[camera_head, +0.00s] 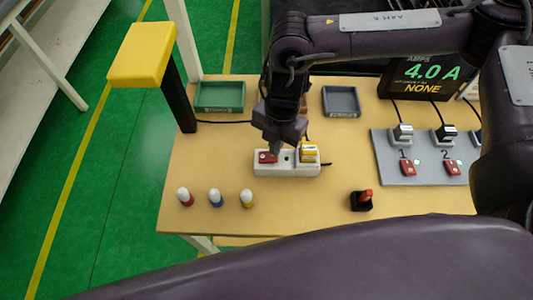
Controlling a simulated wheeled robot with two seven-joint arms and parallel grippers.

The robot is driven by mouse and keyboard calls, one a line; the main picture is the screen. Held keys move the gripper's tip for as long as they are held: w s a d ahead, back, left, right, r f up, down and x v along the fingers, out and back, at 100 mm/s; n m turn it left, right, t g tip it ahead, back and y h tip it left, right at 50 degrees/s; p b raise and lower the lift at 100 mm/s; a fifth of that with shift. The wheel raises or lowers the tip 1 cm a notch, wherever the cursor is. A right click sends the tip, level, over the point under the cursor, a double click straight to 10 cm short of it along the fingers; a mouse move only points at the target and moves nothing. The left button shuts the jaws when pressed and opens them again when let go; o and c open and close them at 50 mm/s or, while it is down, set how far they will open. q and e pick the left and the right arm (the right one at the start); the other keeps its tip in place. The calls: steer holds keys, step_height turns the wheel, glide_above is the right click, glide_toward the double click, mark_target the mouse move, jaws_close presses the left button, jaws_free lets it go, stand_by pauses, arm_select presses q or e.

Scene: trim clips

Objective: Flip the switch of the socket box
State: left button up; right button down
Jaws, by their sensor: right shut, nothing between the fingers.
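The white socket box (288,168) lies on the wooden table near its middle. A red switch (268,157) sits at its left end, and a yellow plug (309,152) stands in its right end. My right gripper (273,149) points down just above the red switch, at or very near it. Its fingers are shut and empty. I cannot tell whether they touch the switch, or which way the switch is tipped. My left gripper is out of view.
A black holder with a red part (362,200) is front right. A grey board (426,174) carries plugs and red switches. Green (219,96) and grey (341,101) trays sit behind. A display (424,77) reads 4.0 A, NONE.

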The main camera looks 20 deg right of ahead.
steer(key=shift+f+b, duration=0.5)
steer(key=shift+f, duration=0.25)
stand_by(0.3)
step_height(320, 180, up, 7)
steer(key=p, duration=0.6)
stand_by(0.7)
